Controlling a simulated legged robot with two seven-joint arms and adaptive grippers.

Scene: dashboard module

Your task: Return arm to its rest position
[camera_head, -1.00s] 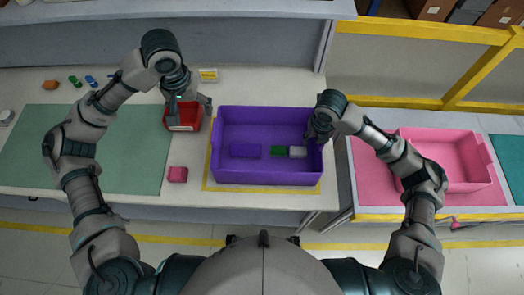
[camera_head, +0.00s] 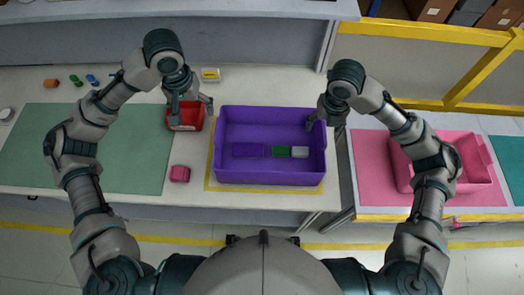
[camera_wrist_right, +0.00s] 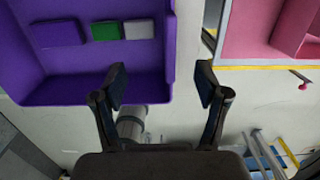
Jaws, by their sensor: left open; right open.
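My right gripper (camera_head: 324,115) is open and empty above the right edge of the purple bin (camera_head: 230,173). In the right wrist view its two fingers (camera_wrist_right: 162,88) are spread apart with nothing between them. The purple bin also shows in that view (camera_wrist_right: 90,92), at the upper left. It holds a purple block (camera_head: 248,150), a green block (camera_head: 280,151) and a light grey block (camera_head: 300,152) in a row. My left gripper (camera_head: 191,107) is open at the small red bin (camera_head: 186,126); whether it touches the bin I cannot tell.
A pink bin (camera_head: 482,180) stands on the right table, partly behind my right arm. A pink-red block (camera_head: 180,174) lies left of the purple bin. Small coloured parts and a yellow box (camera_head: 210,74) lie towards the back.

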